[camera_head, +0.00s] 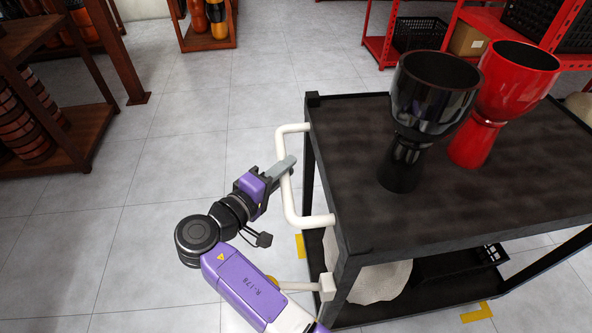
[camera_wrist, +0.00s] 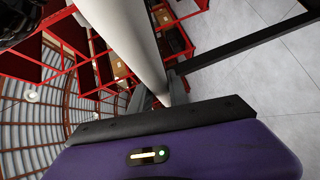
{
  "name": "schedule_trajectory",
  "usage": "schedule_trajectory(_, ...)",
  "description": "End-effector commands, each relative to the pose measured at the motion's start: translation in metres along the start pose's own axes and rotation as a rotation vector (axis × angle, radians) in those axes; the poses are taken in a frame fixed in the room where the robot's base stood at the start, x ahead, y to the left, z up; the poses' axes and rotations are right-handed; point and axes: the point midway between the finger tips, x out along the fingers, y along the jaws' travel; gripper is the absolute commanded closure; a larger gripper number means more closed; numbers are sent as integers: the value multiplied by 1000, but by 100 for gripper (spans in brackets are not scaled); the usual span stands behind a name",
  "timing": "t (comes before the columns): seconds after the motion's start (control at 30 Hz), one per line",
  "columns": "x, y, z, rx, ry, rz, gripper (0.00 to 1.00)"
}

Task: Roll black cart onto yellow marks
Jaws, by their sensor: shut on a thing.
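The black cart (camera_head: 450,205) stands at the right, with a white tubular handle (camera_head: 290,195) on its left end. My gripper (camera_head: 281,169) is shut on the upright bar of this handle. In the wrist view the handle (camera_wrist: 137,40) runs down between the dark jaws. One yellow mark (camera_head: 299,246) shows on the floor by the cart's left end, and another yellow corner mark (camera_head: 478,312) lies near its front side. Other marks and most wheels are hidden or out of frame, so I cannot tell how the wheels sit against the marks.
A black goblet drum (camera_head: 432,97) and a red goblet drum (camera_head: 512,82) stand on the cart top. A pale round piece (camera_head: 382,281) and a black crate (camera_head: 462,272) are on its lower shelf. Brown racks (camera_head: 50,150) stand left, red shelves (camera_head: 385,48) behind. Tiled floor between is clear.

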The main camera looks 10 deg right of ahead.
Motion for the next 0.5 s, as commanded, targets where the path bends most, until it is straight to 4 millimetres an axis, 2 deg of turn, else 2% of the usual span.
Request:
schedule_trajectory(0.43,-2,-2,-2,-1,-2,-3,100)
schedule_trajectory(0.47,-2,-2,-2,-1,-3,-3,74)
schedule_trajectory(0.5,-2,-2,-2,-1,-3,-3,66)
